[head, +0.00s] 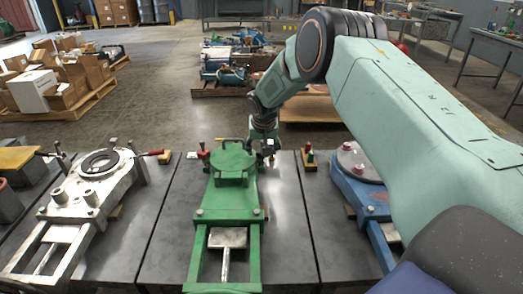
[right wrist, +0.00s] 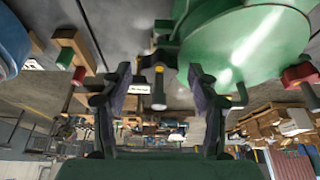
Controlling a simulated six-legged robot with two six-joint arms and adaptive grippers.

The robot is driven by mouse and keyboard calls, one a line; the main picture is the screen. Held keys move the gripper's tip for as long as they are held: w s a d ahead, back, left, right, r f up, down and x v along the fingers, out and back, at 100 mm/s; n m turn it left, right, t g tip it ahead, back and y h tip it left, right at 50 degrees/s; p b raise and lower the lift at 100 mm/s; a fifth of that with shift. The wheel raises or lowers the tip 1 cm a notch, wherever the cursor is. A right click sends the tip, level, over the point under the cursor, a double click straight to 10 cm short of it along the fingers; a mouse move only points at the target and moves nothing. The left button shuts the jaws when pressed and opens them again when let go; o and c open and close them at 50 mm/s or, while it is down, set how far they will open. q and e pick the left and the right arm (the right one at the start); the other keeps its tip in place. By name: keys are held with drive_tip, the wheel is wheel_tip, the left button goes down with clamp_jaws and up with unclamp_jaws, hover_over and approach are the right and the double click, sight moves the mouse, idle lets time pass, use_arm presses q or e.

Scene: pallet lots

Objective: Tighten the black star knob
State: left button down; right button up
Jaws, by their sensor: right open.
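The green fixture (head: 230,190) stands on the grey bench in the middle of the head view, and its round green plate (right wrist: 250,45) fills the upper right of the right wrist view. A small black part with a stubby rod (right wrist: 158,72) is beside that plate; it looks like the black knob, but its star shape is not clear. My right gripper (head: 266,150) is at the far right corner of the fixture. In the right wrist view the gripper (right wrist: 162,112) is open, its fingers apart on either side of the black part, with visible gaps.
A red knob (head: 203,152) is at the fixture's far left. A wooden block with small red and green knobs (head: 309,156) stands to the right. A white fixture (head: 92,190) and a blue fixture (head: 358,180) flank the green one. Loaded pallets (head: 62,105) stand on the floor beyond.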

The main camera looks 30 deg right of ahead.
drive_tip(key=shift+d, duration=0.15)
drive_tip(key=shift+w+f, duration=0.1)
drive_tip(key=shift+c, duration=0.7)
drive_tip(key=c, duration=1)
